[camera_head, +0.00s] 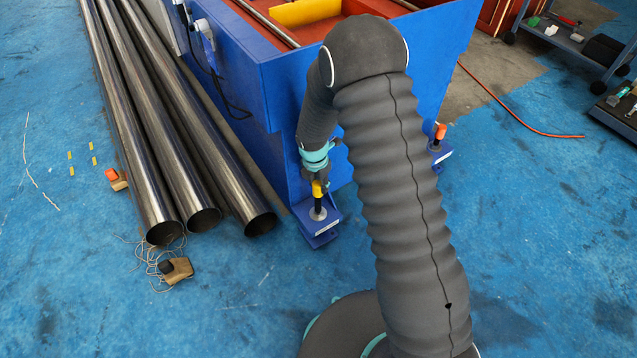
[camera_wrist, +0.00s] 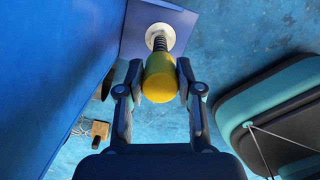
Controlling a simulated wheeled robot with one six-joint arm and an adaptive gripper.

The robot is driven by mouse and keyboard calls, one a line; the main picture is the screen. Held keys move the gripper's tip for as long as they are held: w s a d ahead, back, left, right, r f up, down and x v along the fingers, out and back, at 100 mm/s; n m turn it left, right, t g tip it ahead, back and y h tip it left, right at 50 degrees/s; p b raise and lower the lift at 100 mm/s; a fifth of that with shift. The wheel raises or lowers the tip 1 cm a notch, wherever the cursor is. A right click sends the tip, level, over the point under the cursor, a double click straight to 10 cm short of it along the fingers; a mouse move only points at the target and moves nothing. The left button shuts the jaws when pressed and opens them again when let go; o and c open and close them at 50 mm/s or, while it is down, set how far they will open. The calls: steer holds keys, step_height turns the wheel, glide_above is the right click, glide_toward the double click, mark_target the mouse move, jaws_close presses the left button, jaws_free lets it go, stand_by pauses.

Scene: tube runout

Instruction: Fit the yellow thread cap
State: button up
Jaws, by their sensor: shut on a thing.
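The yellow thread cap (camera_wrist: 159,80) is between the two fingers of my gripper (camera_wrist: 159,88) in the wrist view, and my gripper is shut on it. A dark threaded rod (camera_wrist: 159,42) shows just beyond the cap, in line with it, rising from a pale round base (camera_wrist: 161,38). How far the cap sits over the rod cannot be told. In the head view the yellow cap (camera_head: 318,188) is at the top of the upright rod on a blue foot bracket (camera_head: 318,232), with my gripper (camera_head: 318,180) above it, pointing down.
The blue machine (camera_head: 270,120) stands right beside my gripper. Several long steel pipes (camera_head: 165,130) lie to the left. An orange-capped rod (camera_head: 440,132) stands on another foot bracket to the right. A brown block with tangled wire (camera_head: 177,270) lies on the blue floor.

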mark_target(319, 195)
steer(key=shift+f, duration=0.2)
steer(key=shift+f+b, duration=1.7)
steer(key=shift+f, duration=1.1)
steer(key=o, duration=1.2)
steer(key=r, duration=0.8)
steer(key=s+a+r, duration=0.1)
steer(key=r, duration=0.3)
steer(key=shift+s, duration=0.1)
